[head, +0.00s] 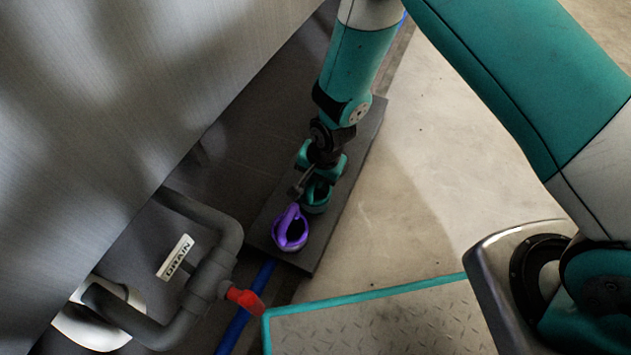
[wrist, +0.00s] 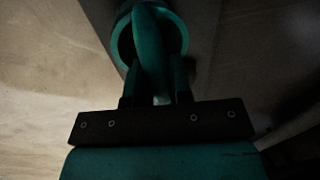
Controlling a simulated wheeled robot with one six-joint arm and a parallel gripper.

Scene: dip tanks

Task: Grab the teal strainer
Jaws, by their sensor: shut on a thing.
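The teal strainer (head: 316,198) stands on a dark board on the floor, partly hidden by my gripper. My gripper (head: 318,178) reaches down from above and is shut on the strainer. In the wrist view the strainer (wrist: 126,48) shows as a round teal rim with an upright handle part between my gripper's fingers (wrist: 158,82). That view is dark, so the exact contact is hard to make out. In the head view I cannot tell whether the strainer is lifted off the board.
A purple strainer (head: 290,230) stands close by on the same dark board (head: 345,185). A grey drain pipe (head: 212,268) with a red valve handle (head: 245,299) and a blue hose (head: 236,330) lie to the left. A large metal tank wall (head: 130,90) rises at left. Bare floor (head: 430,190) is clear at right.

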